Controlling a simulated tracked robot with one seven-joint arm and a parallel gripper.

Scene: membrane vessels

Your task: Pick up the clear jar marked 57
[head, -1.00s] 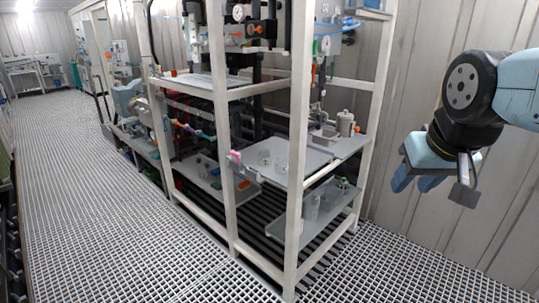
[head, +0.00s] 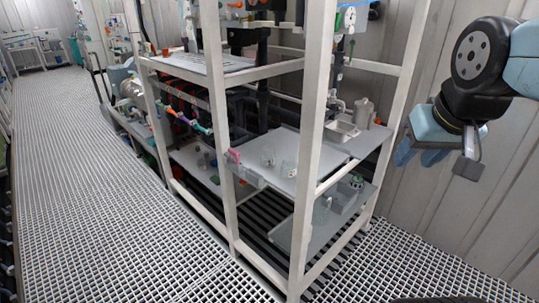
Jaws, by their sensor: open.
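Two small clear jars stand on the grey middle shelf (head: 310,150) of the white frame rack. One clear jar (head: 268,157) is on the left and another clear jar (head: 289,168) is to its right, close to a post. A further clear vessel (head: 321,210) stands on the lower shelf. No number is legible, so I cannot tell which is marked 57. My gripper (head: 420,156) is at the right, outside the rack and well apart from the jars. Its blue fingers are open, and I see nothing between them.
White rack posts (head: 313,150) stand in front of the shelves. A pink item (head: 233,156) sits at the middle shelf's left edge. Open grating floor (head: 90,190) lies left.

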